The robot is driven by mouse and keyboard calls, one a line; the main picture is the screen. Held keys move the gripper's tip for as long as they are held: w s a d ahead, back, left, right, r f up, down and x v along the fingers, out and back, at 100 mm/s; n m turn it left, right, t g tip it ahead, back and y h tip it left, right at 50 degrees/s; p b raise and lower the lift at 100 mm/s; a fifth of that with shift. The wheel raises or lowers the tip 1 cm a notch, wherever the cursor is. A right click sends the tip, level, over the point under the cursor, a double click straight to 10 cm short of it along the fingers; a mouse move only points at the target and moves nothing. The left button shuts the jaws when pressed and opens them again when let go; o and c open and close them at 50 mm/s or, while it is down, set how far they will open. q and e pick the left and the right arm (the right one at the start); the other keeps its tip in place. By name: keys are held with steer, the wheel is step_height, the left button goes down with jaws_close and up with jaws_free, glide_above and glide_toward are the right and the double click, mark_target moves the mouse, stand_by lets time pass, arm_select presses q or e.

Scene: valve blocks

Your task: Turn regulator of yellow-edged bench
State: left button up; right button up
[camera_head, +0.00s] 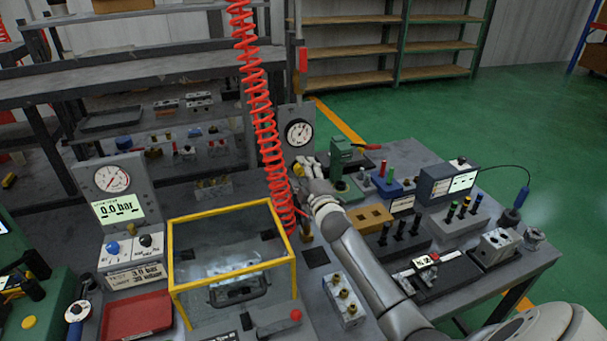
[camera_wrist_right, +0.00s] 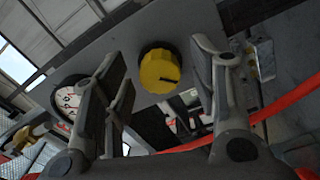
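The regulator's yellow knob (camera_wrist_right: 160,71) with a dark mark sits on a grey panel in the right wrist view. A round pressure gauge (camera_wrist_right: 68,98) is to its left. In the head view, the gauge (camera_head: 299,132) stands on an upright panel at the bench's back, and my right gripper (camera_head: 306,170) is in front of that panel. In the right wrist view its fingers (camera_wrist_right: 163,68) are open, one on each side of the knob, with gaps showing. Contact with the knob is not visible. My left gripper is not in view.
A red coiled hose (camera_head: 265,120) hangs just left of my right gripper. A yellow-edged clear case (camera_head: 232,209) stands on the near bench.

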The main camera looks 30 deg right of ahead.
steer(key=shift+s, duration=0.1)
steer(key=v, duration=1.2)
steer(key=shift+f, duration=0.15)
stand_by(0.4)
